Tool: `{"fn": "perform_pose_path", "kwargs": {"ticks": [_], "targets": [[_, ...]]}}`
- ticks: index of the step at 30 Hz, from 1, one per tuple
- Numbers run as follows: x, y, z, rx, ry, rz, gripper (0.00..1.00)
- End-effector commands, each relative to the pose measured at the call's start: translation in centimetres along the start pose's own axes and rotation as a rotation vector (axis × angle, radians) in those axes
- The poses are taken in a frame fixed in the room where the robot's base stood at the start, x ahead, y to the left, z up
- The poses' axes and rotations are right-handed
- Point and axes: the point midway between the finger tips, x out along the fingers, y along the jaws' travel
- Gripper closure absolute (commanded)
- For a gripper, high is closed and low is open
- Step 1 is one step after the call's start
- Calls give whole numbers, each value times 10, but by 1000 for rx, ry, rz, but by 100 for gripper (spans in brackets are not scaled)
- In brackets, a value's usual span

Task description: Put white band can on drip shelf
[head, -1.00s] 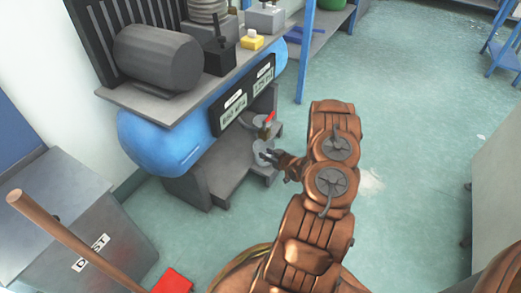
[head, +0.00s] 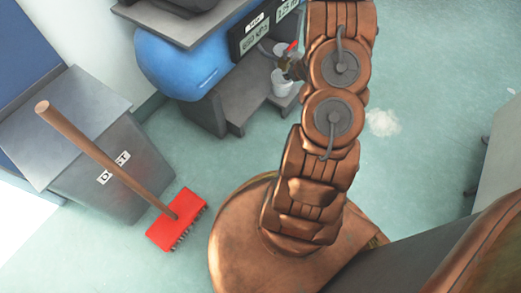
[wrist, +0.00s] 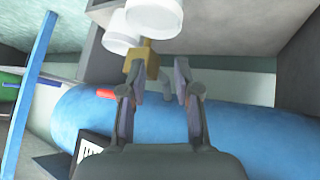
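Two white cans show at the top of the wrist view, one nearer the middle (wrist: 155,15) and one to its left (wrist: 122,36). I cannot make out a band on either. In the head view, a white can (head: 282,82) stands below the blue tank by the grey shelf unit (head: 240,98), likely the drip shelf. A brass valve (wrist: 146,60) with a red lever (wrist: 105,93) is close to the cans. My gripper (wrist: 157,75) is open, its fingers apart with nothing held between them. In the head view, my arm partly hides it (head: 292,68).
The blue tank (head: 180,62) and the shelf's walls lie close around my gripper. A grey dust bin (head: 115,180) and a red broom (head: 178,218) stand at the left.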

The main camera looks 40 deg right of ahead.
Motion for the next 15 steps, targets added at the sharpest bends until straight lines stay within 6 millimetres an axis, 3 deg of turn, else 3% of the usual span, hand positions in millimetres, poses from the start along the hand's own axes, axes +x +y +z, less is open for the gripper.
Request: {"fn": "perform_pose_path", "kwargs": {"ticks": [1,8,15], "targets": [[-11,-2,-12,-16,-31,14,68],[-61,-17,-39,-32,-193,66,68],[-125,-51,-58,-18,-342,94,68]]}}
